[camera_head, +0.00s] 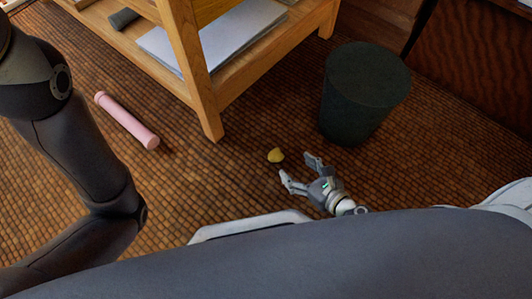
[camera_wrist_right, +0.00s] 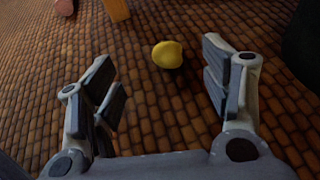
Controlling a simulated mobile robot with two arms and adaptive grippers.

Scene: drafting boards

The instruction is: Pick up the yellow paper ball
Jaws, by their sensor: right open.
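The small yellow paper ball (camera_head: 275,155) lies on the brown woven floor, near a leg of the wooden table. My right gripper (camera_head: 297,166) is open and empty, low over the floor, with its fingertips just short of the ball. In the right wrist view the ball (camera_wrist_right: 167,54) sits beyond the two spread fingers of the gripper (camera_wrist_right: 160,80), roughly between their lines, and nothing touches it. My left arm shows at the left of the head view, but its gripper is out of frame.
A wooden table (camera_head: 205,85) with white paper (camera_head: 215,38) on its lower shelf stands behind the ball. A dark bin (camera_head: 362,95) stands to the right. A pink cylinder (camera_head: 127,120) lies on the floor to the left. The floor around the ball is clear.

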